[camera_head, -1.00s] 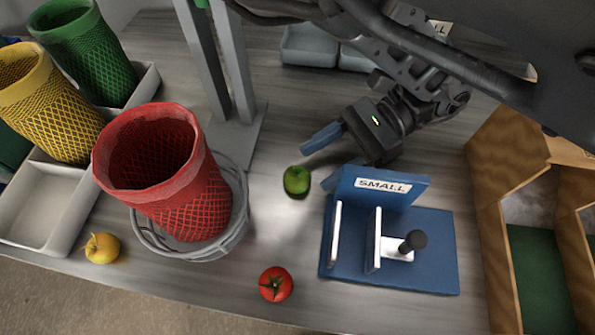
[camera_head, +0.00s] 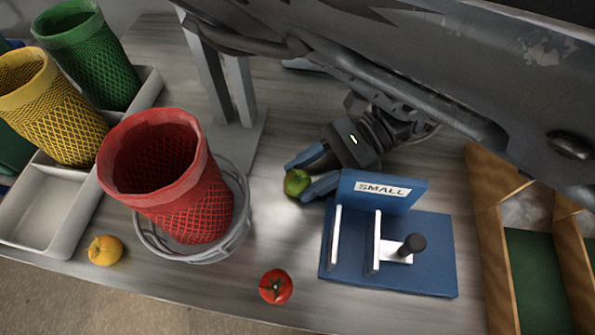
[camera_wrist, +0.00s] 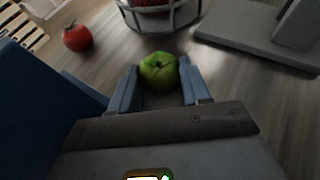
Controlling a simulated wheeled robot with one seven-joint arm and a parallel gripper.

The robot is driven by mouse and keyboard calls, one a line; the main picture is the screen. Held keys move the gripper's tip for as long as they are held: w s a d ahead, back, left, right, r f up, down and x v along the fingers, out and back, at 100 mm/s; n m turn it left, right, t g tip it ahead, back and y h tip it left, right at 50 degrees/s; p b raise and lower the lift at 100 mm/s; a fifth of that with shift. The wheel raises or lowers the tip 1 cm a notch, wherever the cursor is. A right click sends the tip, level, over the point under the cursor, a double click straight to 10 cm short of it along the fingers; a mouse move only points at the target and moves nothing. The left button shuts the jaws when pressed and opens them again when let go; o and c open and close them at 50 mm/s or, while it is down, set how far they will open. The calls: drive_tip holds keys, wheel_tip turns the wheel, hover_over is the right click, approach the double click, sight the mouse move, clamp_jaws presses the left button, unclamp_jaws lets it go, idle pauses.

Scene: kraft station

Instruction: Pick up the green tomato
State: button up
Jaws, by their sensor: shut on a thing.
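The green tomato (camera_head: 297,182) is small and round and sits at the table surface, left of the blue SMALL stand. My gripper (camera_head: 310,175) reaches it from the upper right, with its blue fingers shut on it. In the wrist view the green tomato (camera_wrist: 159,71) sits between the two blue fingertips of my gripper (camera_wrist: 158,84), one on each side. The fingers hide part of it in the head view. I cannot tell any gap between it and the table.
The blue SMALL stand (camera_head: 430,250) is close beside the fingers. A red tomato (camera_head: 275,286) lies toward the front edge, a yellow one (camera_head: 105,250) at left. A red mesh basket (camera_head: 195,205) stands in a grey ring (camera_head: 240,235). A grey post (camera_head: 238,90) rises behind.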

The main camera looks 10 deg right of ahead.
drive_tip(key=shift+a+r, duration=0.25)
drive_tip(key=shift+r, duration=0.05)
